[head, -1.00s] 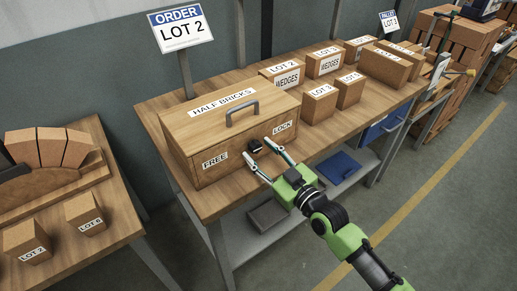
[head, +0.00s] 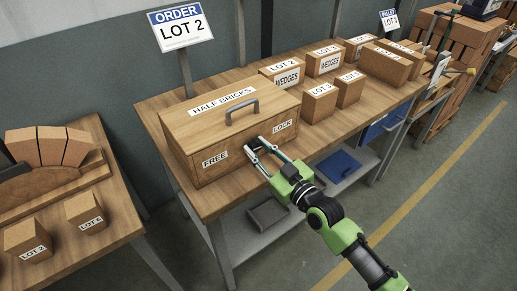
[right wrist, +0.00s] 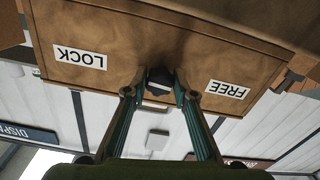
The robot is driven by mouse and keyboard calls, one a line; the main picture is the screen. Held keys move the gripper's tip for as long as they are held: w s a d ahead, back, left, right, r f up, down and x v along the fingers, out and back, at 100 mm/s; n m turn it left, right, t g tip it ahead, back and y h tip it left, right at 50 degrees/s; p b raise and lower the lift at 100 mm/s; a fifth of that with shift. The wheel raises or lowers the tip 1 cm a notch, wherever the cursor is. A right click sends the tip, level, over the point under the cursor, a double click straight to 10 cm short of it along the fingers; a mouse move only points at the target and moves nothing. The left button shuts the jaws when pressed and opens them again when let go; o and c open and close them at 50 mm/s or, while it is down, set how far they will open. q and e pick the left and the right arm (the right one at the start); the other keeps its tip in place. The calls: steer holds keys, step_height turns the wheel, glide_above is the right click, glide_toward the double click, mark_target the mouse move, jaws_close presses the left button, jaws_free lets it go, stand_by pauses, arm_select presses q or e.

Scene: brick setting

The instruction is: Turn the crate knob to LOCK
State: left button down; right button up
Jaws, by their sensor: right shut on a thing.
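The wooden crate (head: 229,128), labelled HALF BRICKS, sits on the workbench with a grey handle on its lid. Its front has a FREE label (head: 215,159) at left and a LOCK label (head: 282,127) at right. The dark knob (right wrist: 159,79) sits between the labels; in the right wrist view they appear upside down, with LOCK (right wrist: 80,58) at left and FREE (right wrist: 227,89) at right. My right gripper (head: 257,146) is shut on the knob, one finger on each side. The knob's pointing direction is hard to tell. My left gripper is out of view.
The workbench (head: 212,205) also holds several LOT boxes and WEDGES boxes (head: 283,75) right of the crate. An ORDER LOT 2 sign (head: 181,28) stands behind. A side table (head: 118,226) with bricks stands at left. The floor in front of the bench is open.

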steer(key=m, duration=0.4)
steer(key=shift+m, duration=0.3)
steer(key=m, duration=0.3)
steer(key=shift+m+p, duration=0.3)
steer(key=shift+p, duration=0.05)
steer(key=m, duration=0.3)
steer(key=shift+s+a+m, duration=0.1)
steer(key=shift+m, duration=0.2)
steer(key=m, duration=0.4)
steer(key=shift+m, duration=0.3)
steer(key=o, duration=1.1)
